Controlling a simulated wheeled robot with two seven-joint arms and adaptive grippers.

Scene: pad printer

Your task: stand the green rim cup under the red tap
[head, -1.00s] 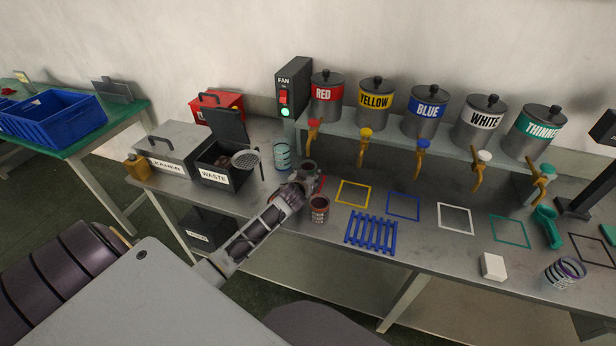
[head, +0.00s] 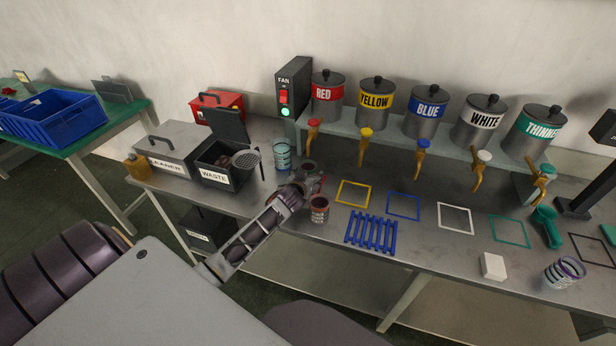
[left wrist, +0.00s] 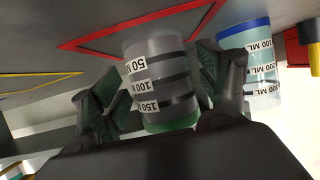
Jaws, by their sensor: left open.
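The green rim cup, clear with 50, 100 and 150 ML bands, shows in the left wrist view (left wrist: 157,82), where the picture is upside down, with its green rim low. It stands upright at the red square (left wrist: 78,46), its base overlapping the outline; whether it is fully inside I cannot tell. My left gripper (left wrist: 160,85) is open, with a finger on each side of the cup. In the head view my left gripper (head: 309,182) is below the red tap (head: 313,130) and partly hides the cup and square. My right gripper is not in view.
A dark red cup (head: 319,210) stands close in front of the gripper. A blue-rimmed cup (head: 282,154) stands behind it to the left. The waste bin (head: 216,174) is farther left. A blue rack (head: 371,233) and the yellow square (head: 353,193) lie to the right.

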